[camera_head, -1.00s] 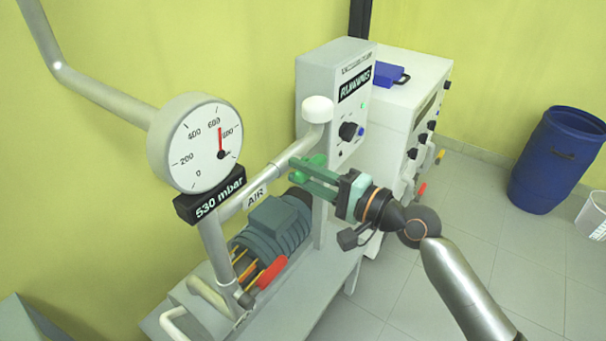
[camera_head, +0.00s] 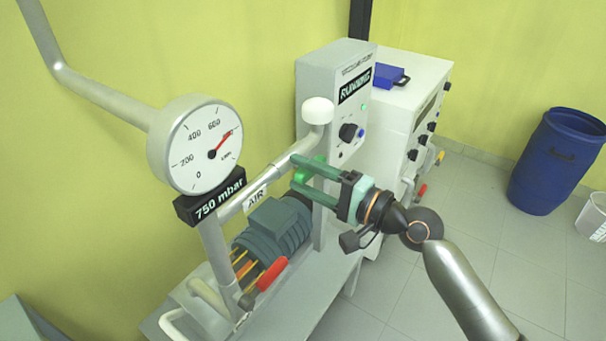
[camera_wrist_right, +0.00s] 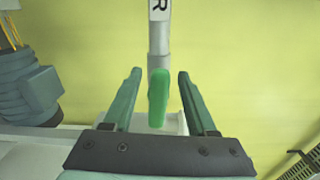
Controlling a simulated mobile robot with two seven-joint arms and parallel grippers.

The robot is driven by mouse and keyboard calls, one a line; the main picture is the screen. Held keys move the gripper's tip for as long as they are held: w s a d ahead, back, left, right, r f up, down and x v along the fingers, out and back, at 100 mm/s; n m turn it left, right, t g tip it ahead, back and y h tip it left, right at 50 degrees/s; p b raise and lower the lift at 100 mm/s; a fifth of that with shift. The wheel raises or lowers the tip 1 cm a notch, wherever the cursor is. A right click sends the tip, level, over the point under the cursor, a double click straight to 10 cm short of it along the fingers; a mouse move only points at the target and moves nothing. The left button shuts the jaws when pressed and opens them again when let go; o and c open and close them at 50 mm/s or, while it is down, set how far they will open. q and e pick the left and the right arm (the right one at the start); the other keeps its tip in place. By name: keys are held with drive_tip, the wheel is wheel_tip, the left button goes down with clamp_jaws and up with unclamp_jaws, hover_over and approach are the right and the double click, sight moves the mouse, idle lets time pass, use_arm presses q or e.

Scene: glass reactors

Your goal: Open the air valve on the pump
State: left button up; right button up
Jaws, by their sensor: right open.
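The green air valve handle (camera_wrist_right: 158,98) is on the grey pipe labelled AIR (camera_head: 256,198). In the right wrist view it stands between my right gripper's fingers, in line with the pipe in the picture, with a gap on each side. In the head view the handle (camera_head: 302,176) is partly hidden by the fingers. My right gripper (camera_head: 293,170) is open; its fingers also show in the wrist view (camera_wrist_right: 160,74). The round pressure gauge (camera_head: 196,148) has a red needle near 800, and its display (camera_head: 217,199) reads 750 mbar. My left gripper is not in view.
The pump motor (camera_head: 273,228) with a red lever (camera_head: 272,274) sits below the pipe. A control box (camera_head: 325,80) reading RUNNING and a white cabinet (camera_head: 425,70) stand behind. A blue barrel (camera_head: 556,160) is far right. The floor between is clear.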

use_arm(q)
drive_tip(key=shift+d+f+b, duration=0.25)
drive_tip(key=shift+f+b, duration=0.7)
drive_tip(key=shift+b, duration=0.05)
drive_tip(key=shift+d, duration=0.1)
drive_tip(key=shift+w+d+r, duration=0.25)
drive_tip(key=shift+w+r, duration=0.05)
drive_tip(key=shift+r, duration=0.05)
use_arm(e)
drive_tip(key=v, duration=1.2)
drive_tip(key=shift+d, duration=0.1)
